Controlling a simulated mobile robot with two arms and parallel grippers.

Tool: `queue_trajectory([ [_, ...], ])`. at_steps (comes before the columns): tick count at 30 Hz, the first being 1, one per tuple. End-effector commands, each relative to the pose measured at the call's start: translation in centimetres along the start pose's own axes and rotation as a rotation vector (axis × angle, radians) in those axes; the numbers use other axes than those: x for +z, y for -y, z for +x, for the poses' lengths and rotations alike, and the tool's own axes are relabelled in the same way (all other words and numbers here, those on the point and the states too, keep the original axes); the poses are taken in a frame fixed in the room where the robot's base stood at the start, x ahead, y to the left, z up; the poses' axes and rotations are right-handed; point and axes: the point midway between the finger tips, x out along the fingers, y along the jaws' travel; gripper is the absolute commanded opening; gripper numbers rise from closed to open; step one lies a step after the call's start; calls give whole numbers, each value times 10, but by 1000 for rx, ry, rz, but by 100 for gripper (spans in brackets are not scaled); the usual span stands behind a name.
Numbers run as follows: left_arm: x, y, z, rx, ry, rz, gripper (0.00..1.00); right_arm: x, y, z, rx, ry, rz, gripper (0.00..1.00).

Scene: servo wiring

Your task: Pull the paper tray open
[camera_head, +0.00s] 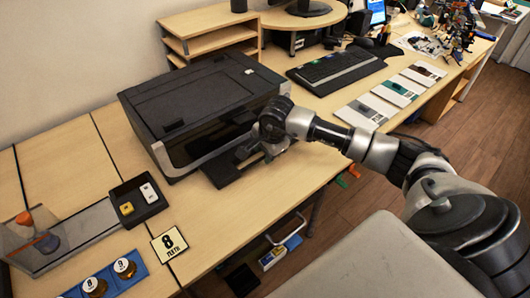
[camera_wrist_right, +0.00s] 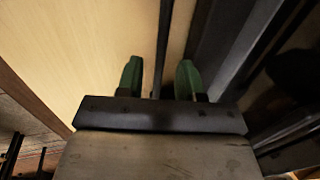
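The black printer (camera_head: 205,92) stands on the wooden desk. Its dark paper tray (camera_head: 222,174) shows as a flat slab sticking out low at the front. My right gripper (camera_head: 246,158) is low at the printer's front, over the tray's right part, and hides some of it. In the right wrist view the two green fingertips (camera_wrist_right: 159,78) are apart. A thin dark strip (camera_wrist_right: 163,40) runs between them; I cannot tell whether it is the tray's edge or whether the fingers touch it. My left gripper is not in view.
A black bin with small blocks (camera_head: 137,202), a number card (camera_head: 169,243) and a blue holder with jars (camera_head: 108,278) are at the left. A keyboard (camera_head: 337,70) and several cards lie to the right. Desk (camera_head: 215,215) in front of the tray is clear.

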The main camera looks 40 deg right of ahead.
Motion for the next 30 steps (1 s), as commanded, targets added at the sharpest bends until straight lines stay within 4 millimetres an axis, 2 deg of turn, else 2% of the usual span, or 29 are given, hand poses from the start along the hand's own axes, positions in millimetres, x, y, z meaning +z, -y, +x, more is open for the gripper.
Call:
queue_trajectory([
  [4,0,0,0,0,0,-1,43,0,0,9,0,1,0,37],
  [12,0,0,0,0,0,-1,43,0,0,11,0,0,0,37],
  [20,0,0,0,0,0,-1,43,0,0,10,-1,1,0,0],
  [30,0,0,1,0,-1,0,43,0,0,10,-1,0,0,0],
])
